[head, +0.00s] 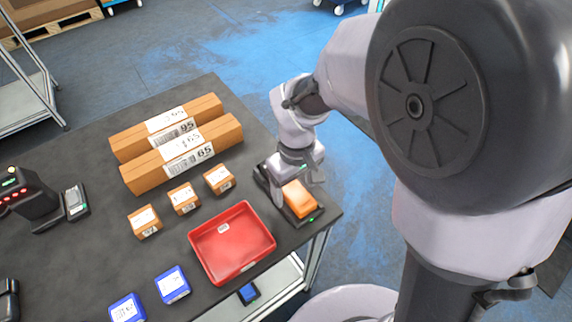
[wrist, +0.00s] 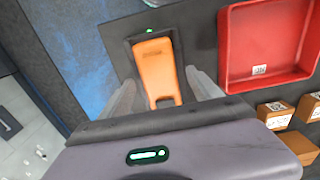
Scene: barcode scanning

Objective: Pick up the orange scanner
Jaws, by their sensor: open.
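The orange scanner (head: 298,199) lies in a dark cradle (head: 316,216) with a small green light, near the right edge of the dark table. My gripper (head: 296,186) is right above it, with its fingers spread to either side. In the wrist view the orange scanner (wrist: 155,68) shows between the two open fingers (wrist: 160,92).
A red tray (head: 203,238) lies left of the cradle. Small boxes (head: 183,199), two long cartons (head: 190,152) and blue boxes (head: 172,284) stand on the table. A dark device (head: 38,196) stands at the left. Blue-stained floor lies beyond the table's right edge.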

